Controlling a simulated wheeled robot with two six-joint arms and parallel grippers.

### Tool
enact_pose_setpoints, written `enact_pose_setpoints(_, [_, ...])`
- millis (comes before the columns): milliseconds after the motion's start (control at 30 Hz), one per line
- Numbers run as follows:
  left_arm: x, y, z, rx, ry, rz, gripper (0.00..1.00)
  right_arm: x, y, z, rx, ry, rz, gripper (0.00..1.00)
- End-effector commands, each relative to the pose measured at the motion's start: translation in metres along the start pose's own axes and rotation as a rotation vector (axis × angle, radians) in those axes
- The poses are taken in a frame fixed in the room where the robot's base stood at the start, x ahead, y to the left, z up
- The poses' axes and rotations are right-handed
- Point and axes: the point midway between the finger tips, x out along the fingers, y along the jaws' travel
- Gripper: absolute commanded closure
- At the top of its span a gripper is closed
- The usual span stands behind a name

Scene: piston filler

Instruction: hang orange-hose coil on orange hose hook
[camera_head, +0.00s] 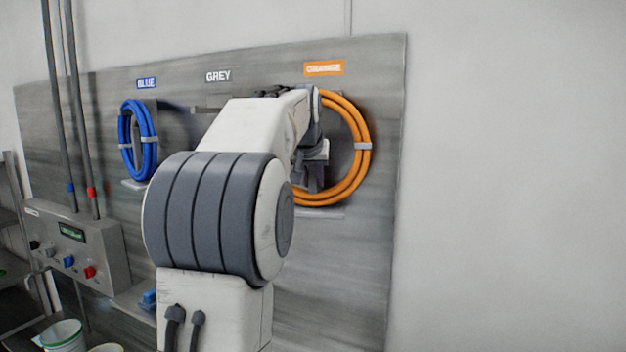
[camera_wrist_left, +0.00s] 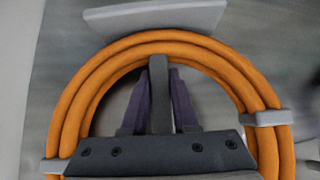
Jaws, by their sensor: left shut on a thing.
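The orange-hose coil (camera_head: 361,125) is upright against the grey panel, below the orange label (camera_head: 324,68). My left gripper (camera_head: 313,178) is inside the ring of the coil, on its left part in the head view. In the left wrist view, the fingers (camera_wrist_left: 159,78) are shut on a grey bar that spans the inside of the orange coil (camera_wrist_left: 215,62) and meets its hose. Grey ties show on the coil. The orange hose hook is hidden behind the coil and my arm, so I cannot tell whether the coil rests on it.
A blue coil (camera_head: 148,140) hangs under the blue label at the left. The grey label (camera_head: 218,75) marks a spot mostly covered by my arm. A small ledge (camera_head: 322,213) sits under the orange coil. A control box (camera_head: 75,243) and pipes are at the left.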

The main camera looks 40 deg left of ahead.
Motion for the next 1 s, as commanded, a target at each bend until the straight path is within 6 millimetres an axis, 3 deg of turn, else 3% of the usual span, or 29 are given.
enact_pose_setpoints(267, [-0.002, 0.0, -0.002, 0.0, 0.007, 0.0, 1.0, 0.0, 0.0, 0.0, 0.0, 0.0, 0.0, 0.38])
enact_pose_setpoints(300, [-0.002, 0.0, -0.002, 0.0, 0.007, 0.0, 0.65, 0.0, 0.0, 0.0, 0.0, 0.0, 0.0, 0.38])
enact_pose_setpoints(367, [-0.002, 0.0, -0.002, 0.0, 0.007, 0.0, 0.42, 0.0, 0.0, 0.0, 0.0, 0.0, 0.0, 0.38])
enact_pose_setpoints(400, [-0.002, 0.0, -0.002, 0.0, 0.006, 0.0, 0.38, 0.0, 0.0, 0.0, 0.0, 0.0, 0.0, 0.38])
enact_pose_setpoints(767, [-0.003, 0.0, 0.001, 0.0, -0.002, 0.0, 0.38, 0.003, 0.0, 0.0, 0.0, 0.0, 0.0, 0.38])
enact_pose_setpoints(1000, [-0.043, 0.0, 0.001, 0.0, 0.006, 0.0, 0.38, 0.017, 0.002, 0.001, 0.0, 0.001, 0.0, 0.38])
